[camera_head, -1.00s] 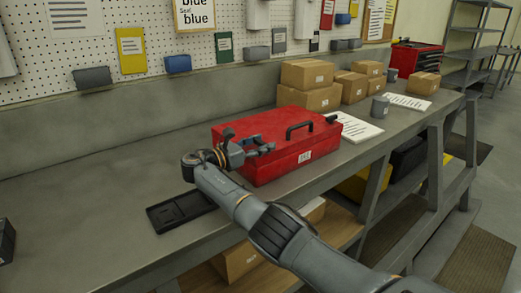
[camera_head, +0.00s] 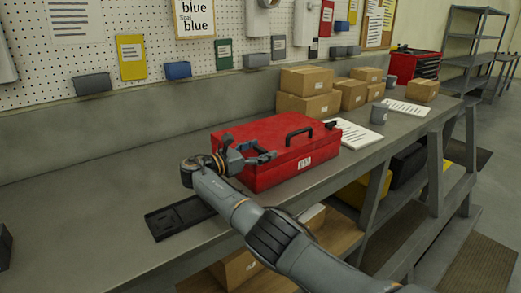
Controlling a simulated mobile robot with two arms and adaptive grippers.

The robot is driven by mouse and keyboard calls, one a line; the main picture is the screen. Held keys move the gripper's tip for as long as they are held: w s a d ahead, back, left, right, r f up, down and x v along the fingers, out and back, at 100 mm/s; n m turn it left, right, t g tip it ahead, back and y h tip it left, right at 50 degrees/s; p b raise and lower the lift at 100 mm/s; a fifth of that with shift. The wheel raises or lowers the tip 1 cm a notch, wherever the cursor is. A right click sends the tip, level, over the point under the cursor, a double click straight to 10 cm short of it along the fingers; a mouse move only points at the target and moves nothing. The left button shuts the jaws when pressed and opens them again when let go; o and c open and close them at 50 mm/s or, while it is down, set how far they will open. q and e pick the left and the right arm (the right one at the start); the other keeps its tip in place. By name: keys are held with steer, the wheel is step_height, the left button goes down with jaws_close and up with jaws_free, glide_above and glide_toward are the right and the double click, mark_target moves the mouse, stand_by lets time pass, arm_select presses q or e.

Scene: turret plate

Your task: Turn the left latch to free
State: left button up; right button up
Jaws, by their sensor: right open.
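A red toolbox (camera_head: 318,146) with a black handle (camera_head: 298,133) and a white label stands on the grey workbench. Its lid is closed. My right gripper (camera_head: 266,153) is open at the left part of the toolbox's front, its fingers overlapping the box in the picture. I cannot tell whether the fingers touch the box. The left latch is not distinguishable; the gripper covers that area. My left gripper is out of view.
A black tray (camera_head: 160,224) lies on the workbench (camera_head: 90,225) below my right wrist. The bench's left side is largely clear.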

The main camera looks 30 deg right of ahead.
steer(key=a, duration=1.2)
steer(key=shift+s, duration=0.4)
